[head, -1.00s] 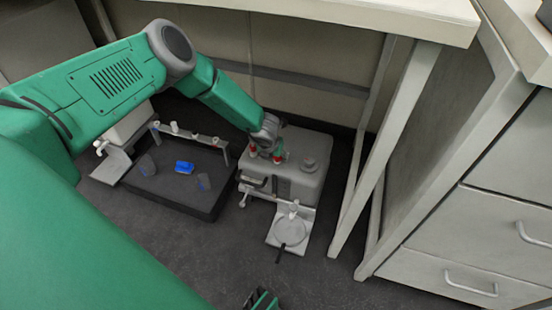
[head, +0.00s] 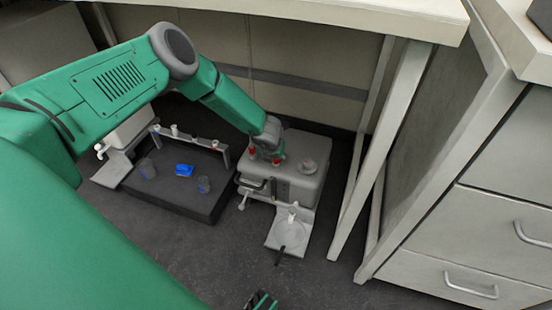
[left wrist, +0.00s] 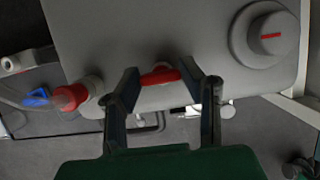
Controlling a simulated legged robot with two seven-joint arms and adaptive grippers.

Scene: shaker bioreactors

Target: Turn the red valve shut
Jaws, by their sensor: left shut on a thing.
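The red valve (left wrist: 160,76) is a small red handle on the grey box (head: 310,183); it also shows in the head view (head: 277,162). My left gripper (left wrist: 162,80) reaches down over the box and is shut on this handle, with one finger on each side in the left wrist view. A second red knob (left wrist: 70,97) sticks out to the left of the fingers, apart from them, and shows in the head view (head: 252,151). A dark green and black tip, apparently my right gripper (head: 262,301), shows at the bottom edge; its jaws are not clear.
A round grey dial (left wrist: 268,36) with a red mark sits on the box. A dark shaker platform (head: 165,195) with beakers and a blue item (head: 184,170) stands to the left. A table leg (head: 380,150) and drawer cabinet (head: 455,230) bound the right side.

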